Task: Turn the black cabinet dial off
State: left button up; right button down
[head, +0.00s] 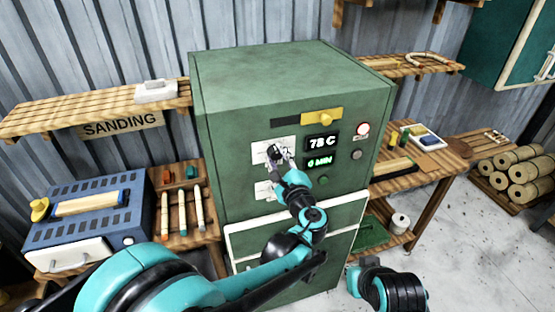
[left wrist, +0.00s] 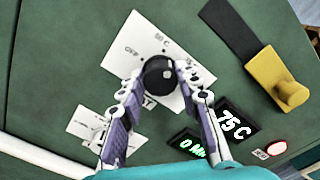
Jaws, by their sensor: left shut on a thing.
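The green cabinet (head: 230,110) stands in the middle of the head view. Its black dial (head: 272,150) sits on a white plate at the upper left of the front; in the left wrist view the dial (left wrist: 158,76) is at centre, with OFF and temperature markings around it. My left gripper (head: 277,157) is shut on the dial, one finger on each side, as the left wrist view shows (left wrist: 159,68). The dial's pointer direction is unclear.
A yellow lever (head: 322,117) is above the displays, and a round lamp (head: 363,129) is to their right. A second white plate (head: 264,190) is below the dial. A blue machine (head: 85,220) stands at left, a wooden workbench (head: 440,165) at right.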

pick_arm(q)
jog(key=n+b, duration=0.1)
jog(key=n, duration=0.3)
jog(key=shift+n, duration=0.3)
jog(key=n, duration=0.3)
jog(key=shift+f+n, duration=0.1)
jog(key=shift+n, duration=0.3)
jog(key=n+b, duration=0.1)
jog(key=n, duration=0.3)
jog(key=shift+n, duration=2.2)
jog(key=shift+f, duration=0.1)
jog(key=o, duration=1.2)
jog(key=shift+c, duration=0.2)
